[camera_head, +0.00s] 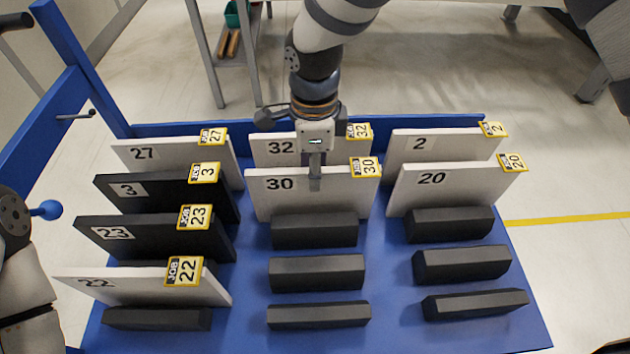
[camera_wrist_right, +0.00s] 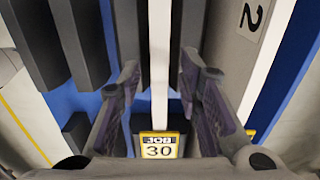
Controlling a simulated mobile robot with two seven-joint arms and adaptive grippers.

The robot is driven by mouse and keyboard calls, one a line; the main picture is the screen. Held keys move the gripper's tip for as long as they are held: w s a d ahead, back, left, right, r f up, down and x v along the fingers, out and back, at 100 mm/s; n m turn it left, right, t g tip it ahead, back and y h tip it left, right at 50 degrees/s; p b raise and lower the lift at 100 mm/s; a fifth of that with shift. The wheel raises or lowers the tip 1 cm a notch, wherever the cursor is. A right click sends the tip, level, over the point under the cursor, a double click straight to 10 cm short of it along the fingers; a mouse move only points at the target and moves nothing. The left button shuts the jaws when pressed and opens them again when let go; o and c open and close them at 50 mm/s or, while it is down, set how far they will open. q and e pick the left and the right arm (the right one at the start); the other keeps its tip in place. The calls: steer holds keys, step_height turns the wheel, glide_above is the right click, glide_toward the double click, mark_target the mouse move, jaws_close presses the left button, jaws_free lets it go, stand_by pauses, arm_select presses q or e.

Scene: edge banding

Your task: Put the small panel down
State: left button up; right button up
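The small white panel 30 (camera_head: 290,198) stands nearly upright in the middle column of the blue rack, behind a black block. Its yellow JOB 30 tag shows at its top right and also in the right wrist view (camera_wrist_right: 158,146). My right gripper (camera_head: 315,172) is at the panel's top edge, with one finger in front of its face. In the right wrist view, the open fingers (camera_wrist_right: 158,82) are on either side of the panel's white edge, with gaps showing. The panel's lower edge is hidden. My left gripper is out of view; part of my left arm shows at left.
White panel 32 (camera_head: 270,149) stands close behind panel 30. Panels 2 (camera_head: 450,145) and 20 (camera_head: 425,190) stand to the right. Panels 27, 3, 23 and 22 (camera_head: 130,285) fill the left column. Black blocks (camera_head: 317,272) in front of panel 30 have empty gaps between them.

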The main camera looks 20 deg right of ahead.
step_height(320, 180, up, 7)
steer(key=shift+f+p, duration=0.15)
steer(key=shift+p, duration=0.2)
